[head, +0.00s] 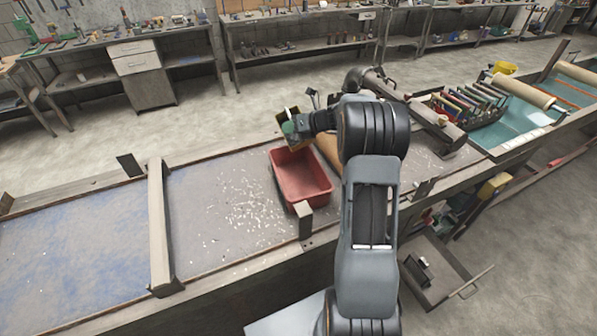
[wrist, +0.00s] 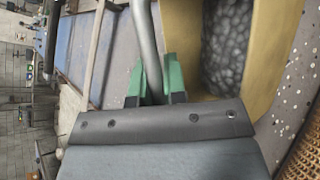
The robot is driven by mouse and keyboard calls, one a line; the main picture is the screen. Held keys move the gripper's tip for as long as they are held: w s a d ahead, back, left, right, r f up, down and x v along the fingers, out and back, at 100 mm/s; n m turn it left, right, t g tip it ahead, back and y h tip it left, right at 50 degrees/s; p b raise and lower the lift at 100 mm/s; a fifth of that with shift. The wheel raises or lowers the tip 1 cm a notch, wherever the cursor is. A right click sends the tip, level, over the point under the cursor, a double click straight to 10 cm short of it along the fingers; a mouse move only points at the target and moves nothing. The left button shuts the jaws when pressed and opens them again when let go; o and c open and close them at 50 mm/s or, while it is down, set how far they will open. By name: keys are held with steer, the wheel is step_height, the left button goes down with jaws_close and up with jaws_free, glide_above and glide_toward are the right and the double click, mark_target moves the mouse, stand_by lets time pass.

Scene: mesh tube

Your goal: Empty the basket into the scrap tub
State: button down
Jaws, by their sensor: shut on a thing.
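My gripper (head: 290,127) is above the far left part of the red tub (head: 303,178) on the bench. In the wrist view its green fingers (wrist: 155,82) are shut on a grey bar-like handle (wrist: 146,38). The handle belongs to a yellow-tan basket (wrist: 183,25), which shows small and partly hidden behind my gripper in the head view. Grey rounded lumps (wrist: 228,48) lie inside the basket. The basket's exact tilt is hard to tell. The tub's visible inside looks bare, with part of it hidden.
Pale bits (head: 245,205) lie scattered on the bench left of the tub. A wooden crossbar (head: 158,225) stands further left. A tan roll (head: 328,148) is partly behind my arm. A rack of coloured items (head: 465,105) stands to the right.

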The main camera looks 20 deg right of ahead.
steer(key=shift+s+a+f+b, duration=0.1)
steer(key=shift+s+f+b, duration=0.1)
steer(key=shift+b, duration=0.5)
steer(key=shift+f+n+b, duration=0.25)
steer(key=shift+n+b, duration=0.05)
steer(key=shift+b, duration=0.95)
steer(key=t+b, duration=0.1)
steer(key=b, duration=0.1)
steer(key=shift+s+a+f+b, duration=0.1)
steer(key=shift+s+f+b, duration=0.1)
steer(key=shift+b, duration=0.2)
steer(key=shift+f+n+b, duration=0.1)
steer(key=shift+n+b, duration=0.2)
steer(key=shift+b, duration=0.2)
steer(key=shift+a+r+t+h+b, duration=0.1)
steer(key=shift+r+t+h+b, duration=0.15)
steer(key=shift+b, duration=0.85)
steer(key=n+b, duration=0.1)
steer(key=b, duration=0.3)
steer(key=shift+s+r+t, duration=0.1)
steer(key=shift+s+t, duration=0.05)
steer(key=shift+t, duration=0.2)
steer(key=b, duration=0.3)
steer(key=n+t+b, duration=0.1)
steer(key=b, duration=0.2)
steer(key=n+t+b, duration=0.1)
steer(key=b, duration=0.3)
steer(key=shift+s+a+r+h, duration=0.2)
steer(key=shift+s+r+h, duration=0.05)
steer(key=shift+s+r, duration=0.1)
